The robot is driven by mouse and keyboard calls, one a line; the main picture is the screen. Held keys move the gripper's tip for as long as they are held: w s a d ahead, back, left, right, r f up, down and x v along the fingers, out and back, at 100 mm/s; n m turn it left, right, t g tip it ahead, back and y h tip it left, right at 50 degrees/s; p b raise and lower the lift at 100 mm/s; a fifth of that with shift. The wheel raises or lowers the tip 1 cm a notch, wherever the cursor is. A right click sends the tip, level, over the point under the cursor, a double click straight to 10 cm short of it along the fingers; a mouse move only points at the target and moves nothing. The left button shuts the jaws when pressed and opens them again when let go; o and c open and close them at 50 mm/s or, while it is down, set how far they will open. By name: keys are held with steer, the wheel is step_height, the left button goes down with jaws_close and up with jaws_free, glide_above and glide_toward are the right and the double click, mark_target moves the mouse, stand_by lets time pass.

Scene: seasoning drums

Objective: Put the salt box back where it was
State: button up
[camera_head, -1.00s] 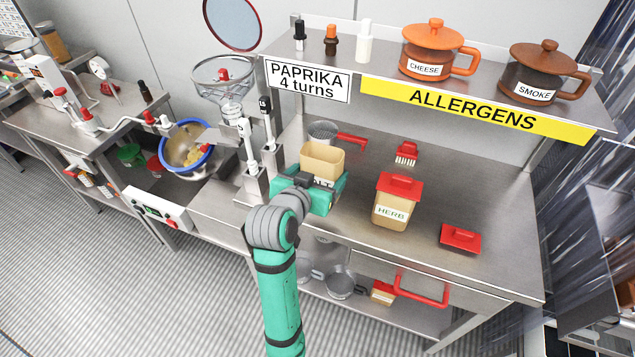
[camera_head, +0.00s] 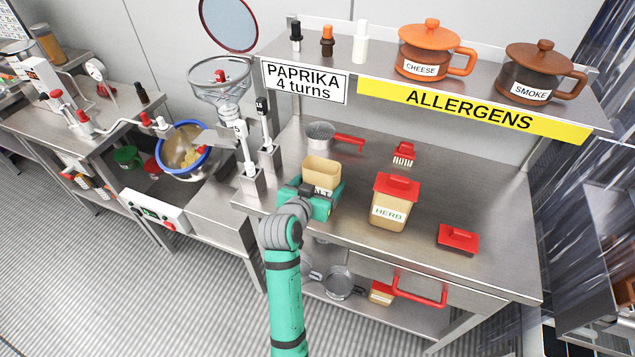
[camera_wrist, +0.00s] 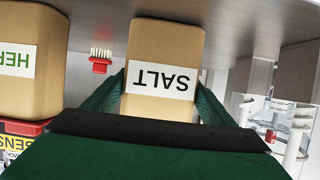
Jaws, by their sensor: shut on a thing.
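The salt box (camera_head: 322,172) is a tan, open-topped box with a white SALT label, at the left part of the steel table (camera_head: 460,200). My gripper (camera_head: 312,197) is shut on it from the front. In the wrist view the salt box (camera_wrist: 164,60) appears upside down between the two green fingers, with its label facing the camera. Whether its base touches the table is hard to tell. A loose red lid (camera_head: 458,238) lies on the table at the right.
The herb box (camera_head: 396,203) with a red lid stands right of my gripper. Behind are a red brush (camera_head: 403,152) and a sieve (camera_head: 322,134) with a red handle. Upright dispensers (camera_head: 247,160) stand close on the left. A shelf with the cheese pot (camera_head: 428,50) and smoke pot (camera_head: 540,72) overhangs the back.

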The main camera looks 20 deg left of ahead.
steer(key=shift+d+f, duration=0.1)
steer(key=o, duration=1.4)
steer(key=shift+s, duration=0.1)
steer(key=shift+a, duration=0.2)
